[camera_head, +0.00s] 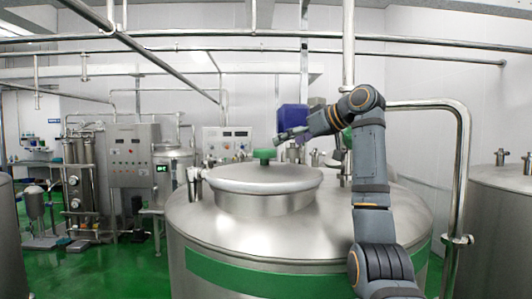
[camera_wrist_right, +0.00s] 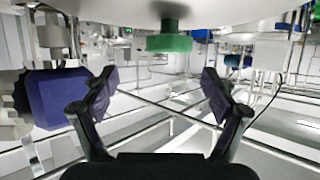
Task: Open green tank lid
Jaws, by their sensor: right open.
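The steel tank (camera_head: 300,235) with a green band stands in front of me in the head view. Its round lid (camera_head: 262,180) lies shut on the neck and carries a green knob (camera_head: 264,154) on top. In the right wrist view, which looks upside down, the green knob (camera_wrist_right: 169,43) is at the top centre, ahead of the fingers. My right gripper (camera_head: 283,137) is above the lid, close to the knob. In the wrist view its two fingers (camera_wrist_right: 155,90) are spread apart with nothing between them. My left gripper is not in view.
A vertical steel pipe (camera_head: 348,60) rises behind the tank, and a bent pipe (camera_head: 462,150) runs down its right side. A blue-purple unit (camera_head: 291,118) is behind my right gripper. A control cabinet (camera_head: 133,155) stands at the left. Another tank (camera_head: 500,220) is at the right.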

